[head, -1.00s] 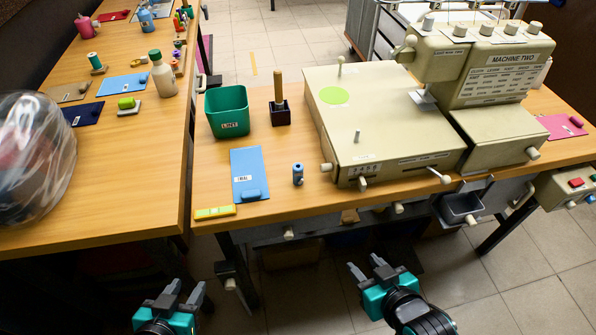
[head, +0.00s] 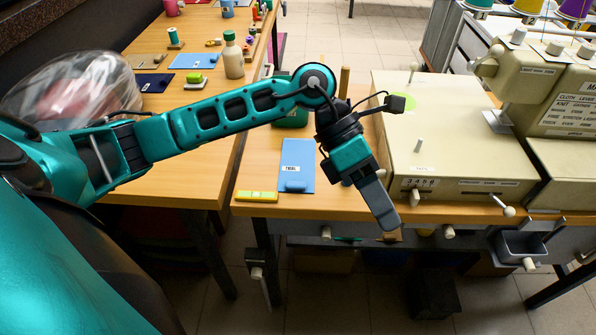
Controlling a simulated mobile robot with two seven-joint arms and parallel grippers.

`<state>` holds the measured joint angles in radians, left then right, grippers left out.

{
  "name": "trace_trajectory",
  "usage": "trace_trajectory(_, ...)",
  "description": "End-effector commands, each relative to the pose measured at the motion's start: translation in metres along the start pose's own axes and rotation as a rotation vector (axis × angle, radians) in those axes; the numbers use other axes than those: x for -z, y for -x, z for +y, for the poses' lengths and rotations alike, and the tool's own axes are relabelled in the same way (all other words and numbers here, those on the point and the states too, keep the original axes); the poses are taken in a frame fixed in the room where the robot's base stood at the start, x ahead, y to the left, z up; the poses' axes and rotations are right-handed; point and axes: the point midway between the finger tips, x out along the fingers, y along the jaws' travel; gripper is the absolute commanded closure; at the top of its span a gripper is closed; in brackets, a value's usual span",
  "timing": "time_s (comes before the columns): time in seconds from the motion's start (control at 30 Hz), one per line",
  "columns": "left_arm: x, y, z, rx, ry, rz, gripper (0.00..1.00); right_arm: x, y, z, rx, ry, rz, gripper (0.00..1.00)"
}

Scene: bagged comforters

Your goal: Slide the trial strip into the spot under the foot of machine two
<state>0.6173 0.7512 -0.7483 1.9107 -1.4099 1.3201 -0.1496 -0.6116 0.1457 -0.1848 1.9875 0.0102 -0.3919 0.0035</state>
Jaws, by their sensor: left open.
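The trial strip (head: 297,157), a flat blue piece with a label reading TRIAL and a small blue roll at its near end, lies on the table left of machine two. Machine two (head: 565,98) is the beige machine at the right. Its foot (head: 496,122) shows above the seam between its beds; the spot under the foot cannot be made out clearly. My left gripper (head: 384,214) points down, open and empty, near the table's front edge, right of the strip and in front of the machine's left bed. Its fingers overlap edge-on. My right gripper is out of view.
A yellow-green piece (head: 257,196) lies at the front edge, left of the strip. A green bin (head: 291,117) stands behind, partly hidden by my left arm. A metal tray (head: 522,243) hangs below the table.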

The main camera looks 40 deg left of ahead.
Motion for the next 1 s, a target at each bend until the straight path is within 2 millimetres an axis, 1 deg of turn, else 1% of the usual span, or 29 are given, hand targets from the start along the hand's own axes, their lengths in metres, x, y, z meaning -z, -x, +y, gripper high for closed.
trace_trajectory(0.03, 0.013, 0.021, 0.024, -0.136, -0.054, 0.121, 0.49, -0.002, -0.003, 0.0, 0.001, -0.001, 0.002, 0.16)
trace_trajectory(0.07, 0.021, 0.034, 0.035, -0.208, -0.074, 0.19, 0.49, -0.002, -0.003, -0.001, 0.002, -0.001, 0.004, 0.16)
trace_trajectory(0.1, 0.03, 0.052, 0.049, -0.296, -0.091, 0.273, 0.49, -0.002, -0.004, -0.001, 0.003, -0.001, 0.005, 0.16)
trace_trajectory(0.17, 0.041, 0.08, 0.065, -0.412, -0.099, 0.379, 0.49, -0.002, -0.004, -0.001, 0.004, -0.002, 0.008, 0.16)
trace_trajectory(0.2, 0.047, 0.098, 0.073, -0.478, -0.098, 0.438, 0.49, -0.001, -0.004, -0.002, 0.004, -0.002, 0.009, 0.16)
trace_trajectory(0.3, 0.057, 0.132, 0.085, -0.596, -0.085, 0.541, 0.49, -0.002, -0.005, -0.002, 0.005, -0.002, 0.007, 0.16)
trace_trajectory(0.4, 0.063, 0.148, 0.09, -0.655, -0.072, 0.593, 0.49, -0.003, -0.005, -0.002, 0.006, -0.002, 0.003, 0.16)
trace_trajectory(0.47, 0.068, 0.149, 0.095, -0.667, -0.067, 0.607, 0.49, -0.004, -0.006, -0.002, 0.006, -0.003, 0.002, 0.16)
trace_trajectory(0.5, 0.071, 0.146, 0.098, -0.67, -0.065, 0.611, 0.49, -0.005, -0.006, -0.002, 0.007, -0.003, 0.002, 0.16)
trace_trajectory(0.7, 0.09, 0.121, 0.121, -0.667, -0.066, 0.609, 0.49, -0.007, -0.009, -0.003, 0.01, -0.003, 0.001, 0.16)
trace_trajectory(0.8, 0.097, 0.112, 0.13, -0.667, -0.067, 0.607, 0.49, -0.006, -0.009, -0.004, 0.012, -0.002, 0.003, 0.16)
trace_trajectory(1.0, 0.103, 0.104, 0.137, -0.667, -0.068, 0.605, 0.49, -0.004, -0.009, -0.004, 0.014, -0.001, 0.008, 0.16)
